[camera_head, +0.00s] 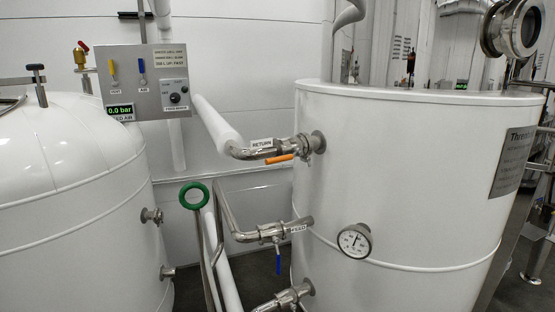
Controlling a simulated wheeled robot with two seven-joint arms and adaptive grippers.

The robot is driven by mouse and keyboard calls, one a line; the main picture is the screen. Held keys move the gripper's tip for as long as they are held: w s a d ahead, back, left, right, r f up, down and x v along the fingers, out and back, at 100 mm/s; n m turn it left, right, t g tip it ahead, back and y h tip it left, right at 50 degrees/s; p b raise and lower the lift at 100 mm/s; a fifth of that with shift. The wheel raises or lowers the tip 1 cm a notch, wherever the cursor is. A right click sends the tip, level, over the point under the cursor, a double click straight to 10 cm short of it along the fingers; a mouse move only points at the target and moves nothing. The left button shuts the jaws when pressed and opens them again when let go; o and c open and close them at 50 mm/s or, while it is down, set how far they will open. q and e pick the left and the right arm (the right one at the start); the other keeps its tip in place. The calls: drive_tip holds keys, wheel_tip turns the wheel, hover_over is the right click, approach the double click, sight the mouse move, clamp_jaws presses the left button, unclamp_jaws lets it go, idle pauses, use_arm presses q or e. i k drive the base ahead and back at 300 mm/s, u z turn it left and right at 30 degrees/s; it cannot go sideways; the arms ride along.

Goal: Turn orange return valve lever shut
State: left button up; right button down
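The orange return valve lever (280,159) is on the upper pipe, just left of the right-hand white tank. It lies nearly level, roughly along the pipe, and points left. The return valve (304,144) joins the steel pipe to the tank's side flange. A white label reading RETURN (262,143) is on the pipe above the lever. Neither of my grippers shows in the head view.
The large white tank (400,190) fills the right, with a round gauge (354,241). A lower valve has a blue lever (278,262) hanging down. A green ring (194,195) stands between the tanks. A grey control box (147,82) sits beside the left tank (70,200).

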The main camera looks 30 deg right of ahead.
sight(298, 151)
drive_tip(key=z, duration=1.05)
drive_tip(key=k, duration=0.05)
drive_tip(key=z, duration=0.05)
